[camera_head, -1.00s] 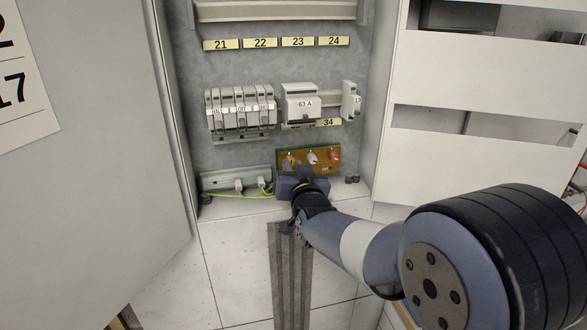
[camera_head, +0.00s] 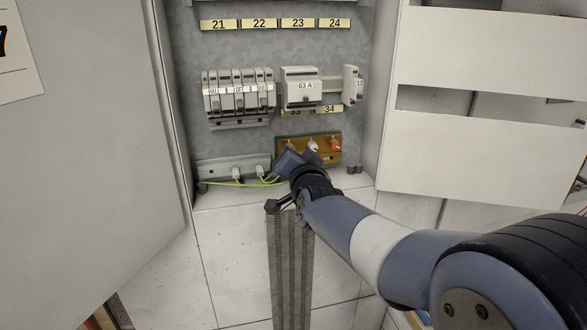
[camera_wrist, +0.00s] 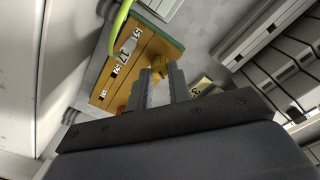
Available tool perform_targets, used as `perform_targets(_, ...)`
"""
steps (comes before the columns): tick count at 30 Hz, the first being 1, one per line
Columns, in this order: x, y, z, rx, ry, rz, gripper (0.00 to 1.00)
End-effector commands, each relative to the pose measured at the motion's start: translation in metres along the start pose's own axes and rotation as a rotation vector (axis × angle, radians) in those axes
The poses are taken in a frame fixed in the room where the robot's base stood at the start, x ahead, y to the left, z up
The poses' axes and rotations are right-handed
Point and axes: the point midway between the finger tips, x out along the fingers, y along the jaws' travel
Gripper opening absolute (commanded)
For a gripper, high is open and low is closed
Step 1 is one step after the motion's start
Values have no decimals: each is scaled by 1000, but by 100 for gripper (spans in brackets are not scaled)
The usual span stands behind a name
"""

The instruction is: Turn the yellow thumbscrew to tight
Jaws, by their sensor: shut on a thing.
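An orange-brown board (camera_head: 323,155) with a green edge is fixed low on the cabinet's back wall. It carries a white knob (camera_head: 313,146) and a red knob (camera_head: 335,145). The yellow thumbscrew is at the board's left end and mostly hidden behind my gripper (camera_head: 288,155) in the head view. In the wrist view, my gripper (camera_wrist: 160,76) reaches the board (camera_wrist: 145,60) and its fingers are shut on the yellow thumbscrew (camera_wrist: 158,69). Number labels show on the board there. The thumbscrew's pointing is too hidden to read.
A row of grey breakers (camera_head: 238,95) and a 63 A unit (camera_head: 301,88) are above the board. A grey rail (camera_head: 215,170) with plugs and a green-yellow cable (camera_head: 235,184) lies to the left. Cabinet walls and doors flank both sides.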

Motion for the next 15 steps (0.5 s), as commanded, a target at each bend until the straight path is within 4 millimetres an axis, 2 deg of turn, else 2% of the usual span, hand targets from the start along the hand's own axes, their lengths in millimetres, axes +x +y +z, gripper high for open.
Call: perform_targets(15, 0, 2, 3, 494, -13, 2, 0)
